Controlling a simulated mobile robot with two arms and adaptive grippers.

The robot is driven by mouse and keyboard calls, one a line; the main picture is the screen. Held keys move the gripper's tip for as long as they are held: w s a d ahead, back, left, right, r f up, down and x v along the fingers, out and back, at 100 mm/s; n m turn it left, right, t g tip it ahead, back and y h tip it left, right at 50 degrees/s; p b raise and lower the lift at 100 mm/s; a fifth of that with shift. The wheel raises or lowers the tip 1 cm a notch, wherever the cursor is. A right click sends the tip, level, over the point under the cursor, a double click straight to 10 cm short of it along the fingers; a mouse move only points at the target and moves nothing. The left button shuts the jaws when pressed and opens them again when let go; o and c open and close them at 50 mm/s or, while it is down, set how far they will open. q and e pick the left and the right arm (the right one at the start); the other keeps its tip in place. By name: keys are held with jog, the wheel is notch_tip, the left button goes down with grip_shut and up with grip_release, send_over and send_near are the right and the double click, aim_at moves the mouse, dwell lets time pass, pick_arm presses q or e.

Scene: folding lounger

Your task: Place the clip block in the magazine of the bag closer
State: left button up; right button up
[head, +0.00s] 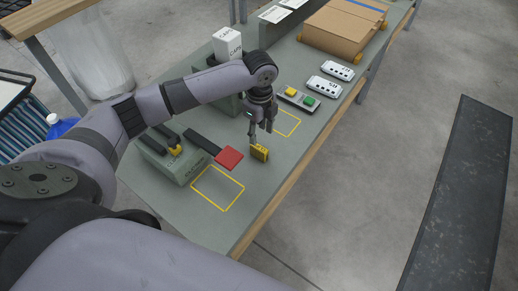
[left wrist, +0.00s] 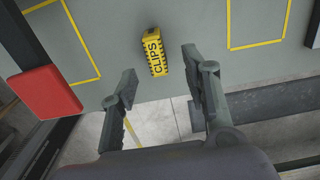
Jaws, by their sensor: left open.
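The clip block (head: 259,152) is a small yellow block near the table's front edge. It also shows in the left wrist view (left wrist: 154,53), with black CLIPS lettering and dark striped ends. My left gripper (head: 261,132) is open and empty just above the block. In the left wrist view its fingertips (left wrist: 159,65) are spread, with the block beyond them, roughly in line with the gap. The bag closer (head: 183,166) is a grey-green machine on the table at the left, with a dark arm, a red pad (head: 228,158) and a yellow part on top. I cannot make out its magazine clearly.
Two yellow-outlined areas lie on the table; the near one (head: 218,188) is bare. Behind are a button box (head: 298,98), two white devices (head: 330,80), a white carton (head: 227,43) and cardboard (head: 343,28). The floor lies beyond the wooden front edge.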

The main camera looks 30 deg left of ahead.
aim_at(259, 147)
pick_arm(q)
jog(key=shift+s+d+f, duration=0.1)
jog(key=shift+f, duration=0.8)
jog(key=f, duration=0.1)
jog(key=f+p, duration=0.1)
jog(key=f, duration=0.1)
jog(key=f+p, duration=0.1)
jog(key=shift+s+f, duration=0.15)
jog(key=shift+s, duration=0.15)
jog(key=shift+d+f, duration=0.1)
jog(key=shift+f, duration=0.1)
jog(key=c, duration=0.5)
grip_shut()
pick_arm(e)
jog(key=shift+w+a+r, duration=0.45)
jog(key=shift+w+r, duration=0.05)
jog(key=shift+w, duration=0.25)
jog(key=shift+w+a+r, duration=0.4)
jog(key=shift+w+r, duration=0.1)
jog(key=shift+w, duration=0.25)
